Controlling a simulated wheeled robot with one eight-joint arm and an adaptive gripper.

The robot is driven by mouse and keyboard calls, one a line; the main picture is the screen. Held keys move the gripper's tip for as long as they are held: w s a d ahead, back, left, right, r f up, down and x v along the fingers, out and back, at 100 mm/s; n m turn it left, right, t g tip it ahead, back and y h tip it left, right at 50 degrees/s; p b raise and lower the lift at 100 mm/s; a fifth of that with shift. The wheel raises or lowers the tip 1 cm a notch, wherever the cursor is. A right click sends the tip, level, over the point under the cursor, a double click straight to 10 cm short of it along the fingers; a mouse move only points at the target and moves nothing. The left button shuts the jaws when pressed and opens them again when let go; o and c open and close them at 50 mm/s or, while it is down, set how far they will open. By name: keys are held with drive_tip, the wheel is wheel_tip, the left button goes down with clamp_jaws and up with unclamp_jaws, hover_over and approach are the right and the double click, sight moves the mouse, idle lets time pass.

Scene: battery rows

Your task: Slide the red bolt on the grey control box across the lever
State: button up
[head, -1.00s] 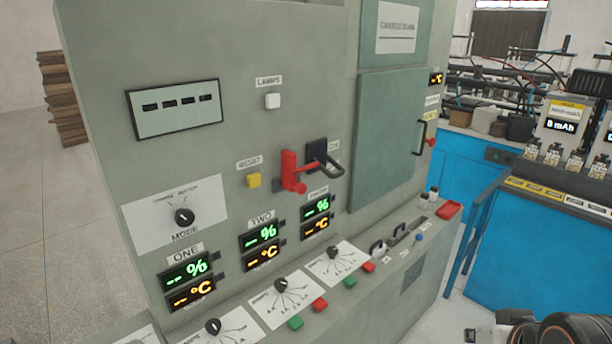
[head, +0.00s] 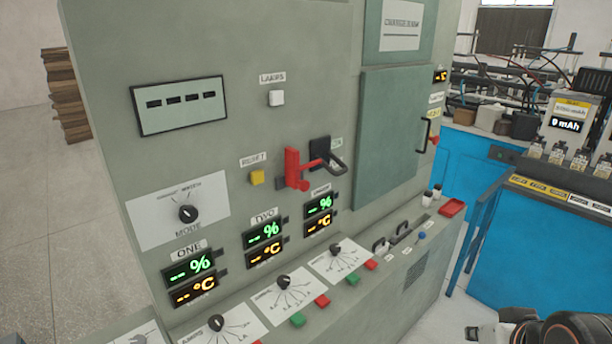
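The grey control box (head: 245,50) fills the left and middle of the head view. The red bolt (head: 293,169) sits on its front face, with a red rod reaching right towards the black lever (head: 327,158). The lever has a dark plate and a looped handle. I cannot tell exactly how far the rod overlaps the lever. A dark rounded piece of my arm (head: 575,330) shows at the lower right corner, far from the bolt. My gripper's fingers cannot be made out.
A yellow reset button (head: 257,178) is left of the bolt, and percent displays (head: 319,205) are below it. A sloped ledge (head: 400,255) with knobs and coloured buttons juts out underneath. A blue bench (head: 540,250) with battery testers stands at the right.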

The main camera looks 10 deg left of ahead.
drive_tip(key=o, duration=0.4)
drive_tip(key=shift+w+a, duration=0.15)
drive_tip(key=shift+a, duration=0.05)
drive_tip(key=o, duration=0.4)
drive_tip(key=w+a+r+m+y, duration=0.1)
drive_tip(key=w+a+m+y, duration=0.1)
drive_tip(key=w+a+m, duration=0.1)
drive_tip(key=w+a+m+y, duration=0.2)
drive_tip(key=w+a+m, duration=0.2)
drive_tip(key=w+a, duration=0.1)
drive_tip(key=w+a+r+m+y, duration=0.1)
drive_tip(key=w+a+m+y, duration=0.2)
drive_tip(key=w+a, duration=0.1)
drive_tip(key=shift+w+a+r+m+t, duration=0.3)
drive_tip(key=shift+a+r+t, duration=0.1)
drive_tip(key=shift+a, duration=0.15)
drive_tip(key=m+t+y, duration=0.3)
drive_tip(key=m+y, duration=0.4)
drive_tip(key=m, duration=0.8)
approach(307, 187)
drive_tip(key=b+x, duration=0.1)
drive_tip(key=x, duration=0.7)
drive_tip(key=shift+a+b, duration=0.2)
drive_tip(key=shift+b, duration=0.1)
clamp_jaws()
